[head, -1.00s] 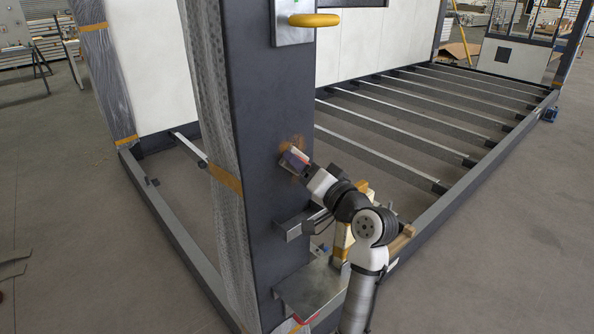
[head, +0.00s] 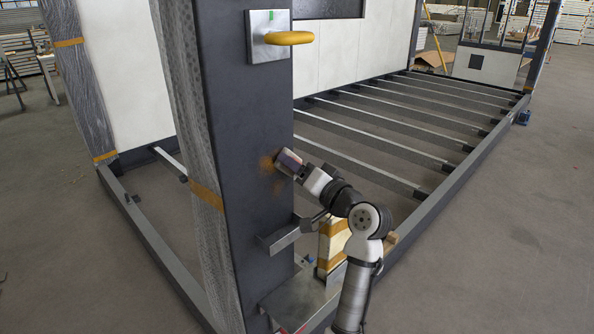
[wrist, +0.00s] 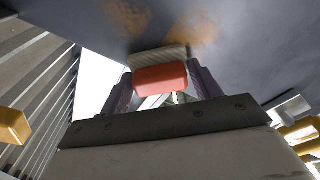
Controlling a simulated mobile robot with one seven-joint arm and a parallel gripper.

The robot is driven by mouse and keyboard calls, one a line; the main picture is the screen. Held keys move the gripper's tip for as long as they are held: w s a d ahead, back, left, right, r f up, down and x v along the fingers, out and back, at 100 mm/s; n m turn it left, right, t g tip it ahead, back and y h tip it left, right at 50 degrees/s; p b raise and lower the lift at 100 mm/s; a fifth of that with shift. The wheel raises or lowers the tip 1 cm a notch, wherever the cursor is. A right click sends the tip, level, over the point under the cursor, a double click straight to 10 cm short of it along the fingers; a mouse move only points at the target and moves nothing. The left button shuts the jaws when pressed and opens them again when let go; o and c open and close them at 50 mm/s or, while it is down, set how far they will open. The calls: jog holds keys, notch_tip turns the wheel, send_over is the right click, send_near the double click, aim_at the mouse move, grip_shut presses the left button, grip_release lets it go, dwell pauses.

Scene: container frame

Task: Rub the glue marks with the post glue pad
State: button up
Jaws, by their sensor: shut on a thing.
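My gripper (head: 296,170) is shut on the post glue pad, a block with a red back (wrist: 160,78) and a pale face. In the head view the pad (head: 288,162) is at the right edge of the dark post (head: 245,120), close against its face. Orange-brown glue marks (head: 266,163) show on the post just left of the pad, with a fainter one (head: 279,186) below. In the wrist view, glue marks (wrist: 128,17) lie on the dark surface beyond the pad. I cannot tell whether the pad touches the post.
A yellow handle (head: 288,38) sticks out from a plate high on the post. A metal bracket (head: 281,238) juts out below the pad, above a metal shelf (head: 300,300) with a pale, orange-banded block (head: 331,246). Floor beams (head: 370,153) extend behind.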

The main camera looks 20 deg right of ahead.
aim_at(259, 173)
jog(key=shift+s+a+p, duration=0.15)
jog(key=shift+s+a, duration=0.3)
jog(key=shift+a, duration=0.85)
jog(key=shift+s+a+p, duration=0.15)
jog(key=shift+s+a, duration=0.3)
jog(key=shift+a, duration=0.8)
jog(key=shift+s+a+p, duration=0.15)
jog(key=shift+s+a, duration=0.3)
jog(key=shift+a, duration=0.85)
jog(key=shift+s, duration=0.1)
jog(key=shift+d+r+v, duration=0.15)
jog(key=shift+v, duration=1.3)
jog(key=shift+d+r+v, duration=0.1)
jog(key=shift+d+v, duration=0.05)
jog(key=shift+v, duration=1.3)
jog(key=v, duration=0.3)
jog(key=shift+d+r, duration=0.1)
jog(key=shift+r, duration=0.1)
